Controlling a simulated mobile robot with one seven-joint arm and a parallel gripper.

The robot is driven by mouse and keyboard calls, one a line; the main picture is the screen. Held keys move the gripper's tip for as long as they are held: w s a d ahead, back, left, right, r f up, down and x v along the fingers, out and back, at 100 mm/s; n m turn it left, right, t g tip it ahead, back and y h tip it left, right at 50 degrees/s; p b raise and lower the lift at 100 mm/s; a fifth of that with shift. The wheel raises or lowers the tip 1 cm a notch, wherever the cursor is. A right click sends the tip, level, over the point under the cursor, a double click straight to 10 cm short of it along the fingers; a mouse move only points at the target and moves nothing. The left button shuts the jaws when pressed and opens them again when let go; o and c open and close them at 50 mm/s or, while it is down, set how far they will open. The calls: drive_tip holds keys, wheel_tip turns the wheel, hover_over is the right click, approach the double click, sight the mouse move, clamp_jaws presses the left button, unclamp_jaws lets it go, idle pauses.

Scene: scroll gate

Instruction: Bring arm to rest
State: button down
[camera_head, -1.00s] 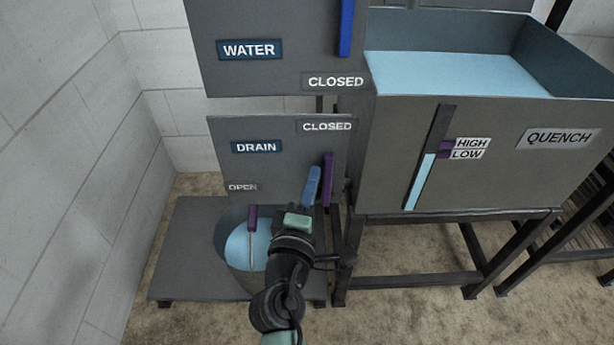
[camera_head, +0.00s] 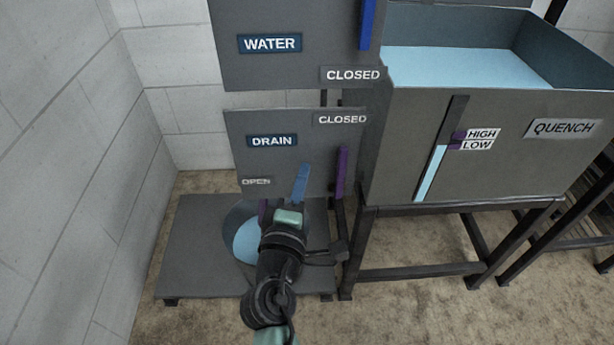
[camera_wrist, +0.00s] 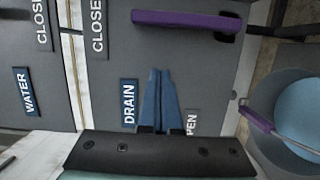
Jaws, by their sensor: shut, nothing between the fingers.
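My gripper (camera_head: 301,183) has blue fingers pressed together, with nothing between them. It is in front of the lower part of the drain panel (camera_head: 300,128), left of the purple drain lever (camera_head: 341,172) and apart from it. The lever hangs upright below a CLOSED label. In the wrist view the fingers (camera_wrist: 161,98) point across the panel between the DRAIN label (camera_wrist: 129,103) and the partly covered OPEN label. The purple lever (camera_wrist: 187,22) lies beyond them at the top. My arm rises from the bottom of the head view and hides part of the bucket.
A bucket of light blue liquid (camera_head: 246,243) stands on a low dark platform (camera_head: 190,255). A purple-handled tool (camera_wrist: 257,118) leans in it. The quench tank (camera_head: 490,150) is to the right, its gauge level near LOW. The blue water lever (camera_head: 367,24) is above. A wall closes the left.

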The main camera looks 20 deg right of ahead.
drive_tip(key=d+v, duration=0.1)
drive_tip(key=v, duration=0.8)
drive_tip(key=w+a+r+m+t+y+p, duration=0.15)
drive_tip(key=r+m, duration=0.35)
drive_tip(key=r, duration=0.8)
drive_tip(key=w+a+r+m+t+p, duration=0.2)
drive_tip(key=w+r+m+t, duration=0.15)
drive_tip(key=r, duration=1.05)
drive_tip(key=s+a+r+m+t+y+p, duration=0.1)
drive_tip(key=s+a+r+t+y, duration=0.2)
drive_tip(key=r, duration=0.6)
drive_tip(key=s+a+r+m+t+y, duration=0.1)
drive_tip(key=s+r+t+y, duration=0.1)
drive_tip(key=s+r, duration=0.5)
drive_tip(key=s+a+r+m+t+y+p, duration=0.1)
drive_tip(key=s+a+r+t+y, duration=0.15)
drive_tip(key=r, duration=0.75)
wheel_tip(320, 180, up, 37)
drive_tip(key=p, duration=3.7)
drive_tip(key=shift+w+d+f+g, duration=0.2)
drive_tip(key=shift+w+g, duration=0.15)
drive_tip(key=shift+w, duration=0.05)
